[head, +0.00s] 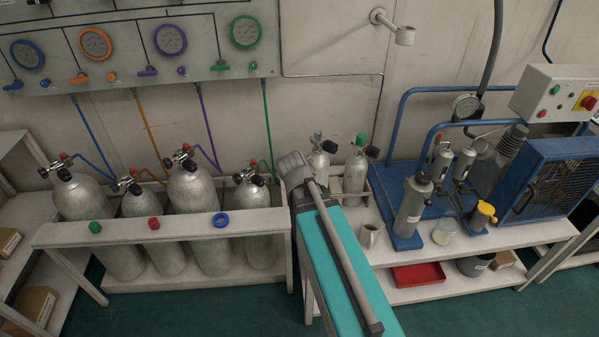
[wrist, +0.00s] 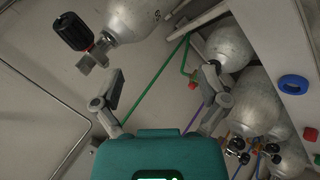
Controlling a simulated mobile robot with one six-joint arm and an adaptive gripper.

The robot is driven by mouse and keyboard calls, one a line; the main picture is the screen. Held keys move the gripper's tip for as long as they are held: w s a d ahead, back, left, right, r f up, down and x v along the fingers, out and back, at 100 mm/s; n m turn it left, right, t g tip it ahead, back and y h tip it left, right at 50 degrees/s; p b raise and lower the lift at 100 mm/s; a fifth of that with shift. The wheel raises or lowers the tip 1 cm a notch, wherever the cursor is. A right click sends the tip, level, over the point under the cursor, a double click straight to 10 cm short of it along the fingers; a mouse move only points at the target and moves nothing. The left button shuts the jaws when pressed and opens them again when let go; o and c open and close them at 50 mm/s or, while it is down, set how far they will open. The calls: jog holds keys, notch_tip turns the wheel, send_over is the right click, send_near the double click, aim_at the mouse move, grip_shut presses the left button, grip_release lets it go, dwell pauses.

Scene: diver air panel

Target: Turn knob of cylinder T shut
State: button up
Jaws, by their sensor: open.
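My gripper (wrist: 161,82) is open in the wrist view, with its two fingers wide apart and nothing between them. A grey cylinder with a black valve knob (wrist: 72,31) hangs into the upper left of that view, beyond the left finger and apart from it. Several grey cylinders (head: 193,188) with black knobs stand in the rack at left in the head view. Two more (head: 321,165) (head: 356,174) stand behind my arm. Small cylinder labels are too small to read, so I cannot tell which is cylinder T. My gripper's fingers are not distinguishable in the head view.
The white rack rail (head: 178,229) carries green, red and blue markers. A gauge panel (head: 130,50) with coloured hoses is above. A green hose (wrist: 152,85) crosses behind my fingers. A blue compressor (head: 548,180) and a bench with cups stand at right.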

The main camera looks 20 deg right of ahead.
jog(key=s+a+r+m+g+p, duration=0.1)
jog(key=s+a+r+m+g+y+p, duration=0.1)
jog(key=s+p, duration=0.1)
jog(key=shift+s+a+p, duration=0.15)
jog(key=shift+a+p, duration=0.15)
jog(key=shift+a, duration=0.05)
jog(key=shift+f+m, duration=0.1)
jog(key=shift+m, duration=0.2)
jog(key=s+a+f+m+g+y, duration=0.2)
jog(key=s+a+g, duration=0.3)
jog(key=s+a, duration=0.3)
jog(key=shift+s+a+f+m+y, duration=0.25)
jog(key=shift+s+m+y, duration=0.25)
jog(key=shift+s+y, duration=0.25)
jog(key=shift+w, duration=0.1)
jog(key=shift+c, duration=0.3)
